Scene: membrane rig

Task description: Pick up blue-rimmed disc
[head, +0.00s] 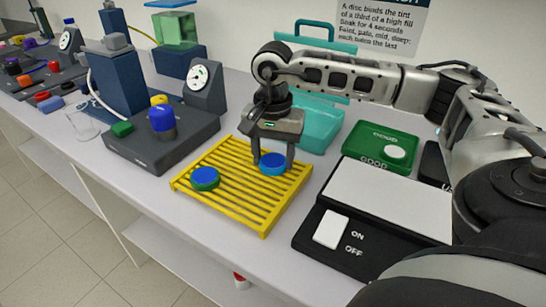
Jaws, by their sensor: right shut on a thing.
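My right gripper (273,156) comes down from above over the yellow slatted rack (238,212). Its fingers are shut on the blue-rimmed disc (272,168), which has a blue top and a lighter blue side. The disc is at the right part of the rack, at or just above the slats; I cannot tell if it touches them. A second disc (205,177), with a blue top and a green rim, lies on the left part of the rack. My left gripper is not in view.
A dark rig (165,150) with a blue knob and gauge (203,80) stands left of the rack. A green GOOD tray (365,150) holding a white disc (395,152) is to the right. A black ON/OFF unit (305,238) is in front, and a teal crate (322,125) behind.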

